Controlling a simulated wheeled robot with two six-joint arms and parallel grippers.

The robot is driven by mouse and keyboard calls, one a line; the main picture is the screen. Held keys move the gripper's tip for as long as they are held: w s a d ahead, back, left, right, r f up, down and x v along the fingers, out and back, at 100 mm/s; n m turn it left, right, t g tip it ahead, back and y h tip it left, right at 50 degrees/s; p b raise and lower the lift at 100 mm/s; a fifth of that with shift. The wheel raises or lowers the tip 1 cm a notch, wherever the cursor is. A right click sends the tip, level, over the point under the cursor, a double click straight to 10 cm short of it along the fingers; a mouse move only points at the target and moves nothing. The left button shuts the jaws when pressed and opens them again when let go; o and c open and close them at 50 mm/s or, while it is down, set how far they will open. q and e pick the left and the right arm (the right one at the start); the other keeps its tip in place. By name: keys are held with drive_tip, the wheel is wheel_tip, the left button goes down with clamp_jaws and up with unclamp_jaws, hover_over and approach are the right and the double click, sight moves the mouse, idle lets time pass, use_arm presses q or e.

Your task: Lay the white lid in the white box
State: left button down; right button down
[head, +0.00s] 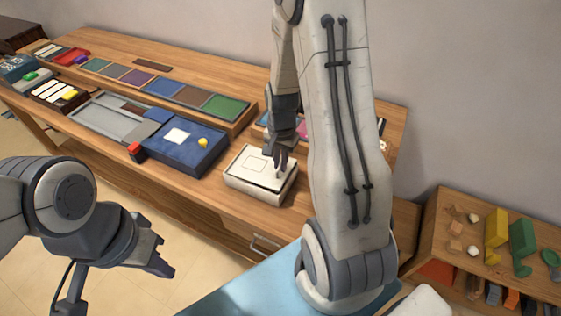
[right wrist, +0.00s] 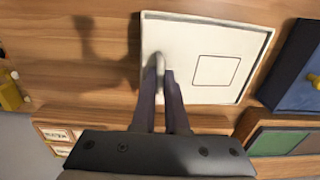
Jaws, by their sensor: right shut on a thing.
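The white box (head: 243,188) stands at the front edge of the wooden table in the head view. Its rim (right wrist: 268,45) frames the white lid in the right wrist view. The white lid (head: 256,162) lies flat within the box's outline, with a thin square drawn on it (right wrist: 215,70). I cannot tell whether it rests fully down. My right gripper (head: 281,168) points down over the lid and is shut on its small pale handle (right wrist: 160,62). My left gripper (head: 163,257) hangs away from the table at the lower left; its finger gap is unclear.
A blue tray (head: 185,150) with a white square and yellow knob is left of the box. Coloured panels (head: 165,87) line the table behind. A side shelf (head: 465,225) with several blocks stands at the right. Bare wood lies left of the box in the right wrist view.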

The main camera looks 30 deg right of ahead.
drive_tip(key=shift+w+a+r+p, duration=0.15)
drive_tip(key=shift+w+r+p, duration=0.05)
drive_tip(key=shift+r+p, duration=0.25)
idle(0.5)
drive_tip(key=shift+s+f, duration=0.1)
drive_tip(key=shift+f, duration=0.8)
idle(2.2)
drive_tip(key=c, duration=0.9)
unclamp_jaws()
drive_tip(key=shift+o, duration=0.2)
drive_tip(key=shift+r, duration=0.1)
wheel_tip(320, 180, up, 10)
drive_tip(key=shift+r+b, duration=0.15)
drive_tip(key=shift+b, duration=0.15)
